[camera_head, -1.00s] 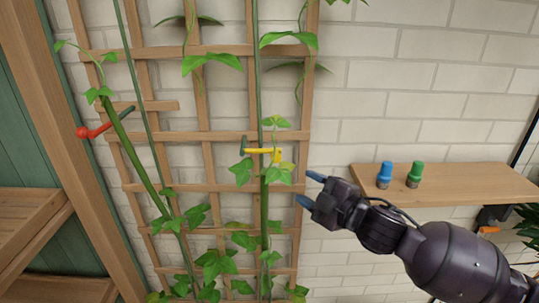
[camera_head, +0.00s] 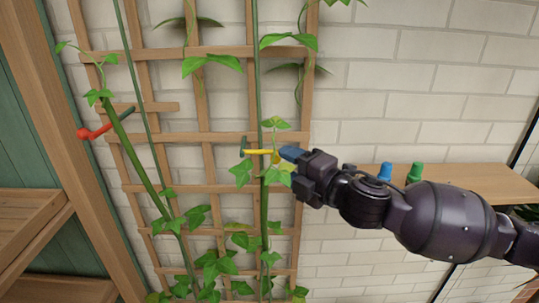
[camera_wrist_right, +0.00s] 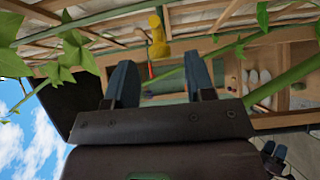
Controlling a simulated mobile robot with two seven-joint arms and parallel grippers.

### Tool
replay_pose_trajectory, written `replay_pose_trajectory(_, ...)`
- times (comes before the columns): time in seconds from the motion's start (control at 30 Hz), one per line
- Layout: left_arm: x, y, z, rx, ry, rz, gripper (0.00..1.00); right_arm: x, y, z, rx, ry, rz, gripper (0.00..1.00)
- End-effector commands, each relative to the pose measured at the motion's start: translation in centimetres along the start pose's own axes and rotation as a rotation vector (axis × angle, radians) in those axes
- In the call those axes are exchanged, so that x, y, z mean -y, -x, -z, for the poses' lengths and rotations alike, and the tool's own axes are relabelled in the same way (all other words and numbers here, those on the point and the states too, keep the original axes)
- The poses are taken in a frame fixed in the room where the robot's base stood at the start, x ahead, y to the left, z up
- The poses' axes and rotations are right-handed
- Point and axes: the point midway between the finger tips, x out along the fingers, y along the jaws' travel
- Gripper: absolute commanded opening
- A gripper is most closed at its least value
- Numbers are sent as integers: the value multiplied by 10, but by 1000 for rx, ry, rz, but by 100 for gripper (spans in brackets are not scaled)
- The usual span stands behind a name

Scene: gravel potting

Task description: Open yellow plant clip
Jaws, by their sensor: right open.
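The yellow plant clip (camera_head: 258,151) sits on the trellis, at the green stem in the middle of the head view. In the right wrist view the yellow clip (camera_wrist_right: 157,38) shows ahead of the fingers, near the gap between them. My right gripper (camera_head: 290,153) is at the right end of the clip, its blue fingertips partly covering that end. Its two fingers (camera_wrist_right: 162,82) are apart with nothing between them; I cannot tell whether they touch the clip. My left gripper is in neither view.
The wooden trellis (camera_head: 203,129) with leafy vines stands against a white brick wall (camera_head: 400,60). A red clip (camera_head: 84,132) holds a stem at the left. A blue clip (camera_head: 385,171) and a green clip (camera_head: 414,172) stand on a wooden shelf (camera_head: 470,176) behind my right arm.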

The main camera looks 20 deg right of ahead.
Motion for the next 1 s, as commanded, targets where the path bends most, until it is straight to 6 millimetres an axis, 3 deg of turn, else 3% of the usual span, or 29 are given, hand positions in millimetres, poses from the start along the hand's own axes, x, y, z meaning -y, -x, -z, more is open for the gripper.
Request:
replay_pose_trajectory(0.33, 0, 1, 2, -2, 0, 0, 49, 0, -47, 0, 0, -1, -1, 49)
replay_pose_trajectory(0.77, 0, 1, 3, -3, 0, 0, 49, 0, -57, 0, 0, -1, 1, 49)
replay_pose_trajectory(0.8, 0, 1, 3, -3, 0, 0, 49, 0, -57, 0, 0, -1, 1, 48)
replay_pose_trajectory(1.0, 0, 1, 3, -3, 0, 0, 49, 0, -57, 0, 0, -1, 1, 17)
